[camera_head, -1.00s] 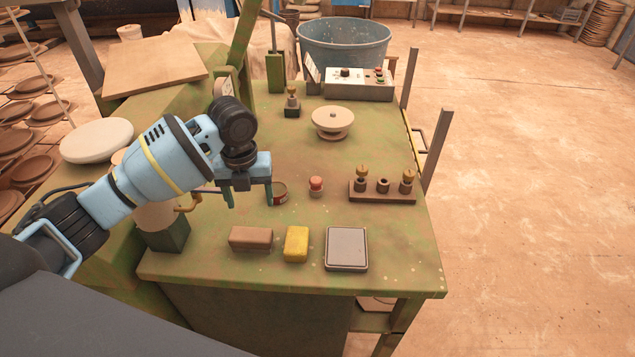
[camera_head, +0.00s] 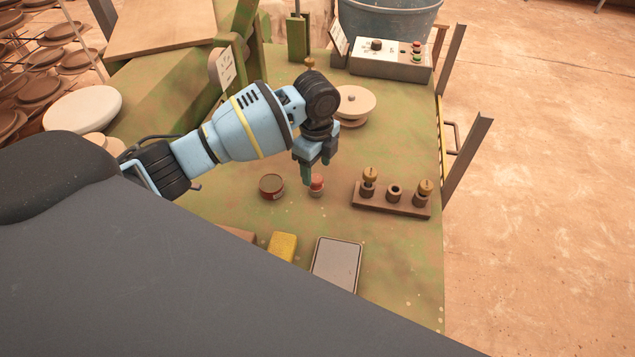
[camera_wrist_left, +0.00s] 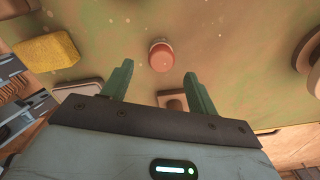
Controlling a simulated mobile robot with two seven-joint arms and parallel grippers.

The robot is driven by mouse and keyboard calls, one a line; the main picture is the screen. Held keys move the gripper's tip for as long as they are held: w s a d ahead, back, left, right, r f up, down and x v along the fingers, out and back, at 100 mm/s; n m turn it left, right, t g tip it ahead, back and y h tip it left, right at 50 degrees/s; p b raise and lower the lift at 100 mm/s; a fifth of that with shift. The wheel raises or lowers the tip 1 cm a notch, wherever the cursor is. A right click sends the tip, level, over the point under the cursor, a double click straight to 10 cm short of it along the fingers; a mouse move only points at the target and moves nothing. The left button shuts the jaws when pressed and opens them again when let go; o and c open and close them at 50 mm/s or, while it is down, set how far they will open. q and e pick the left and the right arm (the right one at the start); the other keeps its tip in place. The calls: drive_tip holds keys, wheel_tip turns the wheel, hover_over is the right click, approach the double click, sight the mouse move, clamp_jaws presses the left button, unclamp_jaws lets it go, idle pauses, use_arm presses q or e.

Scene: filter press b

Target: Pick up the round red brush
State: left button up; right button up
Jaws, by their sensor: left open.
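The round red brush (camera_head: 317,183) is small, with a rounded red top over a paler lower part. It stands on the green worktable (camera_head: 232,208). My left gripper (camera_head: 316,169) is open and points down just above and beside the brush, with a finger partly in front of it in the head view. In the left wrist view the brush (camera_wrist_left: 161,57) shows just beyond the gap between the open fingers (camera_wrist_left: 158,74). Nothing is between the fingers. My right gripper is not seen.
A round tin (camera_head: 271,186) stands left of the brush. A wooden holder (camera_head: 405,206) with brass-topped pieces stands to the right. A yellow sponge (camera_head: 283,246) and grey-topped pad (camera_head: 337,262) lie nearer. A turntable (camera_head: 356,101) and control box (camera_head: 391,64) are farther back.

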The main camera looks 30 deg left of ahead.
sight(316, 178)
use_arm(q)
wheel_tip(316, 178, down, 2)
drive_tip(key=shift+w+f, duration=0.1)
drive_tip(key=shift+w, duration=0.05)
drive_tip(key=shift+a+f, duration=0.15)
drive_tip(key=shift+f, duration=2.35)
drive_tip(key=c, duration=1)
